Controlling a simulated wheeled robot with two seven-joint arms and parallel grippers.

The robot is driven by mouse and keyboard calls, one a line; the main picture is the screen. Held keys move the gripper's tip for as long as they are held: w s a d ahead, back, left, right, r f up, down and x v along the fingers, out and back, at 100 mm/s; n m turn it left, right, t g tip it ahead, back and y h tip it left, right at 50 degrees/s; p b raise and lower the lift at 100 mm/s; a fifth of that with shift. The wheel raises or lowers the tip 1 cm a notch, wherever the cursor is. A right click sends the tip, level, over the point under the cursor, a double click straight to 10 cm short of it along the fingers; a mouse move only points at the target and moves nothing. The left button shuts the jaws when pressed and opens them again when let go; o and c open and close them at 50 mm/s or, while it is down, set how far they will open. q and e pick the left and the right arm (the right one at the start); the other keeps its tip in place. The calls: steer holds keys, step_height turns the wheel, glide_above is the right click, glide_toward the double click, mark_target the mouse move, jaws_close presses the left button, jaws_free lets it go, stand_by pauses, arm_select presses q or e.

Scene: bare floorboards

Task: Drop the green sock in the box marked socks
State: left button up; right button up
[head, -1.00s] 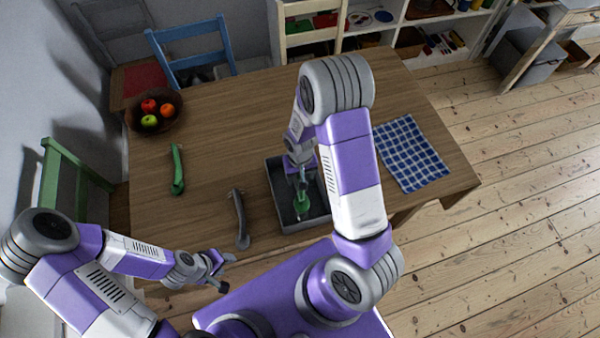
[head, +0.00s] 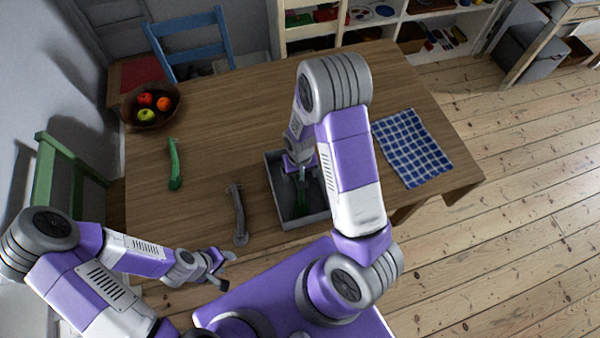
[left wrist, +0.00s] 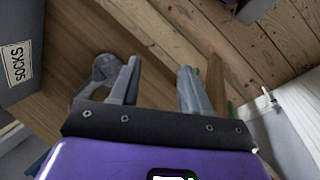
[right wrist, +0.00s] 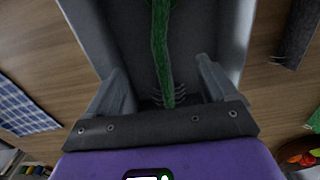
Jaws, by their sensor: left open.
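A green sock (head: 303,197) is inside the grey box (head: 273,192), partly hidden by my right arm. In the right wrist view the green sock (right wrist: 161,50) is stretched long between the box walls, below and between my fingers. My right gripper (head: 300,172) is over the box with its fingers (right wrist: 163,88) spread apart, not pressing the sock. The box's SOCKS label (left wrist: 16,63) shows in the left wrist view. My left gripper (head: 222,268) is open and empty by the table's near edge. A second green sock-like item (head: 174,165) lies on the table at left.
A grey sock (head: 239,214) lies just left of the box. A bowl of fruit (head: 151,108) stands at the table's far left and a blue checked cloth (head: 411,147) lies at right. Chairs and shelves stand beyond. The table's middle behind the box is clear.

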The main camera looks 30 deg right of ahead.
steer(key=shift+o, duration=0.4)
step_height(320, 180, up, 8)
steer(key=p, duration=0.1)
steer(key=shift+f, duration=0.2)
stand_by(0.5)
